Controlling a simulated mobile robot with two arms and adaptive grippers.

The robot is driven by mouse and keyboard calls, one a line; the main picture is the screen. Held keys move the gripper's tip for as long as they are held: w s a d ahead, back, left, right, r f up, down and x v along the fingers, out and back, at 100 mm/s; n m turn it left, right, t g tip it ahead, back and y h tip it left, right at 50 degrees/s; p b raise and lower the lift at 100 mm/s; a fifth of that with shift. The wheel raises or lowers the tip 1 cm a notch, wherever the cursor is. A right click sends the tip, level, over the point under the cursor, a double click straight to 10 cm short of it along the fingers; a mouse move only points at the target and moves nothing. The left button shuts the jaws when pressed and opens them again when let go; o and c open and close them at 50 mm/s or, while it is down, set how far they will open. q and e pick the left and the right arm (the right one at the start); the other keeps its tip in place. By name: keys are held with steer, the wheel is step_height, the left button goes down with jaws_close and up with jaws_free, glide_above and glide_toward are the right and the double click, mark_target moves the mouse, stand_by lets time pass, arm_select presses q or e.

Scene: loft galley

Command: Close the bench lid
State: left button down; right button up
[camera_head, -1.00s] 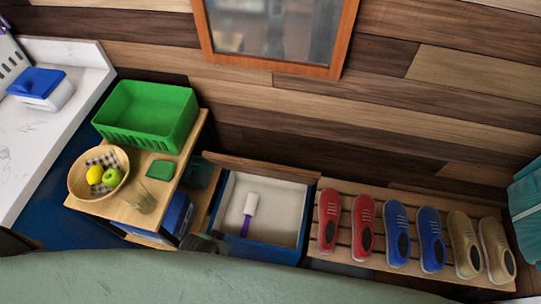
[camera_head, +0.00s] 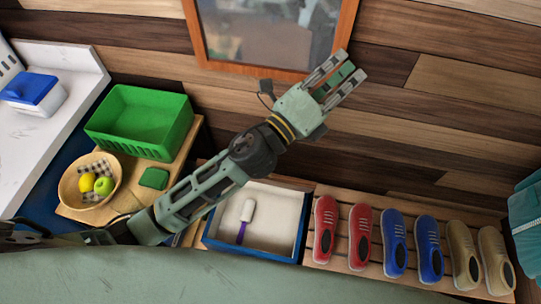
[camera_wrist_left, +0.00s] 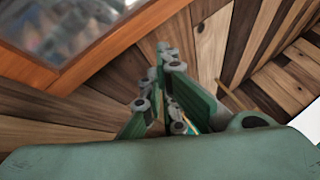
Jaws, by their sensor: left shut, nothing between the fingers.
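The bench is an open blue box with a pale interior (camera_head: 283,208), low in the middle of the head view. A lint roller (camera_head: 245,218) with a white head and purple handle lies inside. The lid appears raised at the back; only a thin brown strip (camera_head: 297,180) shows behind the box, and my arm hides part of it. My left arm crosses above the box's left part. My left gripper (camera_head: 347,70) is shut and empty, above and behind the box before the wall. It also shows in the left wrist view (camera_wrist_left: 163,100). My right gripper is out of view.
A slatted rack (camera_head: 345,258) with red, blue and tan shoes adjoins the box on the right. On the left are a green basket (camera_head: 140,120), a fruit bowl (camera_head: 72,197) and a white counter (camera_head: 75,60). A framed mirror (camera_head: 290,72) hangs behind my gripper.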

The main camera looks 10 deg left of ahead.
arm_select(q)
steer(key=s+d+m+g+h, duration=0.6)
steer(key=s+d+m+g, duration=0.35)
steer(key=m, duration=0.85)
step_height(320, 180, down, 10)
steer(key=s+m+g+y, duration=0.2)
steer(key=m+g+y, duration=0.3)
steer(key=m+g, duration=0.5)
steer(key=w+a+f+m+t+y, duration=0.3)
steer(key=w+a+f+m+y, duration=0.1)
steer(key=a+f+m+y, duration=0.45)
steer(key=w+a+f+m+t+y, duration=0.1)
steer(key=w+a+y, duration=0.25)
steer(key=a, duration=0.45)
steer(key=w+a+f+m+t+y, duration=0.15)
steer(key=w+a, duration=0.25)
steer(key=a, duration=0.4)
step_height(320, 180, down, 11)
steer(key=s+g+p, duration=0.1)
steer(key=s+p, duration=0.1)
steer(key=p, duration=0.3)
steer(key=shift+s+d, duration=0.35)
steer(key=shift+d, duration=0.1)
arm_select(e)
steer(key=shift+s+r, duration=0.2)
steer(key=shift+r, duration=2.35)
